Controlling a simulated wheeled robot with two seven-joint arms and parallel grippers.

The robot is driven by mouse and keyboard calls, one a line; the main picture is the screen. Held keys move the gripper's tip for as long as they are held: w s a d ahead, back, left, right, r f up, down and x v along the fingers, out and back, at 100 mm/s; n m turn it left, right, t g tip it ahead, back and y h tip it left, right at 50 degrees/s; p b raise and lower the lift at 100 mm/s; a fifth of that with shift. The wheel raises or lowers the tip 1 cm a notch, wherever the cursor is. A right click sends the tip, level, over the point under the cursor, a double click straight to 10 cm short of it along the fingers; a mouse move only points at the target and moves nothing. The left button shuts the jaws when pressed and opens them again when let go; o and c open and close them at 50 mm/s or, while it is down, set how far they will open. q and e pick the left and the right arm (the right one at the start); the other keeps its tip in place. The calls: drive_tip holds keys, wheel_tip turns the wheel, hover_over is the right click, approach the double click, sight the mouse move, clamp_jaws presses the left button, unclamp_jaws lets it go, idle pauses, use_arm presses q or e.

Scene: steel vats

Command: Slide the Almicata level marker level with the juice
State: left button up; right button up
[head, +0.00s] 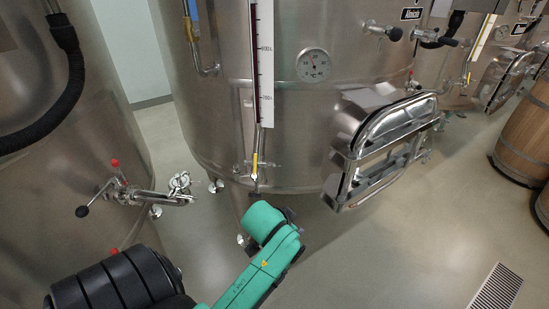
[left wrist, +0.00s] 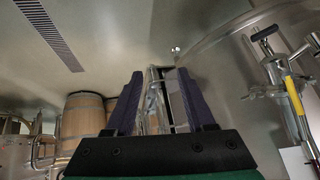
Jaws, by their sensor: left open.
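A large steel vat (head: 300,130) stands in the middle of the head view. A tall white level scale with a dark red column (head: 262,65) runs up its front and is cut off by the top edge. No level marker can be made out on the visible stretch. A black nameplate (head: 411,14) sits at the upper right of this vat; its text is too small to read surely. My left gripper (head: 287,214) is low in front of the vat, below the scale, apart from it. In the left wrist view its fingers (left wrist: 161,88) are spread and empty. My right gripper is out of view.
A yellow-handled valve (head: 255,165) sits under the scale and shows in the left wrist view (left wrist: 293,95). A hatch (head: 380,145) juts out at the right. Another vat (head: 60,130) with a red-tipped valve stands left. Barrels (head: 525,130) and a floor drain (head: 497,288) are right; floor between is clear.

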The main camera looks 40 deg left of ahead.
use_arm(q)
drive_tip(key=w+a+r+n+t+y, duration=0.1)
drive_tip(key=w+a+r+t, duration=0.15)
drive_tip(key=r, duration=0.55)
drive_tip(key=w+a+r+n+t+y, duration=0.1)
drive_tip(key=w+r+t, duration=0.15)
drive_tip(key=r, duration=0.45)
drive_tip(key=w+a+r+n+t+y, duration=0.1)
drive_tip(key=w+a+r, duration=0.15)
drive_tip(key=r, duration=0.55)
drive_tip(key=s+a+r+n+t+y, duration=0.25)
drive_tip(key=r+y, duration=0.25)
drive_tip(key=r, duration=0.9)
drive_tip(key=s+a+r+n+t+y, duration=0.2)
drive_tip(key=a+r+n+t+y, duration=0.15)
drive_tip(key=r, duration=1.15)
drive_tip(key=w+a+r+p, duration=0.2)
drive_tip(key=w+a+p, duration=0.1)
drive_tip(key=w+p, duration=0.1)
drive_tip(key=w+a+r+g+p, duration=0.1)
drive_tip(key=w+a+r+p, duration=0.1)
drive_tip(key=w, duration=0.5)
drive_tip(key=shift+w+a+r+n+p, duration=0.3)
drive_tip(key=shift+a+n+p, duration=0.1)
drive_tip(key=shift+a+p, duration=0.5)
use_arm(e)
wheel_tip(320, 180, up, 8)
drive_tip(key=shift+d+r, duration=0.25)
